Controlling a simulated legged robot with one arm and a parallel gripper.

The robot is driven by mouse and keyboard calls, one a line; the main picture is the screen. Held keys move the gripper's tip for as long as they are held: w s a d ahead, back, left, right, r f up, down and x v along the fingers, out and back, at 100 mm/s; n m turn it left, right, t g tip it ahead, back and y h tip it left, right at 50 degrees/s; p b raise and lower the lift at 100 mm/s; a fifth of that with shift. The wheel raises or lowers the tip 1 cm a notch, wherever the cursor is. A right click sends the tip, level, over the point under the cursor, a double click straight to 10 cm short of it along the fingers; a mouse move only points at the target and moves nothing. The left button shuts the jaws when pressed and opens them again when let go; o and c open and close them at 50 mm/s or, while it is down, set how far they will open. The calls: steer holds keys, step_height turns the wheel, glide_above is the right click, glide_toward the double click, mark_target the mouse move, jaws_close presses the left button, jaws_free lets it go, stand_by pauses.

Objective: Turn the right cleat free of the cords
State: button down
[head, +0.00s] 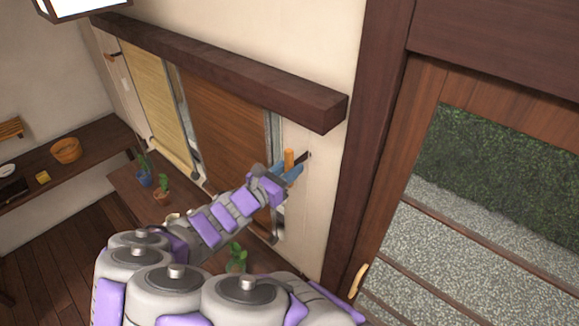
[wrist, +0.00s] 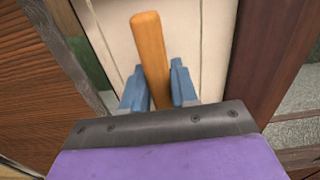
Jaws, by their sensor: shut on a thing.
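The right cleat is an orange-brown wooden bar (wrist: 151,58) on the pale wall strip right of the dark blind. In the wrist view it stands nearly upright, tilted a little to the left, between the two blue fingers of my gripper (wrist: 158,88). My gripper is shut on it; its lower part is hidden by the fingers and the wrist. In the head view the cleat (head: 289,158) shows above my gripper (head: 289,172), with a dark mount beside it. I cannot make out any cords around it. Another cleat (head: 113,56) is on the wall at the far left.
A brown blind (head: 230,125) and a yellow blind (head: 152,85) hang under a dark wooden beam (head: 225,72). Potted plants (head: 162,190) stand on a low ledge below. A dark post (head: 365,130) and a glazed door (head: 480,200) are to the right.

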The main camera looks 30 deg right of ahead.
stand_by(0.3)
steer(key=c, duration=1.3)
jaws_free()
steer(key=o, duration=0.3)
steer(key=shift+w+a, duration=0.15)
steer(key=shift+a, duration=0.05)
steer(key=shift+o, duration=0.2)
steer(key=shift+a, duration=0.1)
steer(key=b+v, duration=0.3)
steer(key=v, duration=1.4)
steer(key=shift+a, duration=0.2)
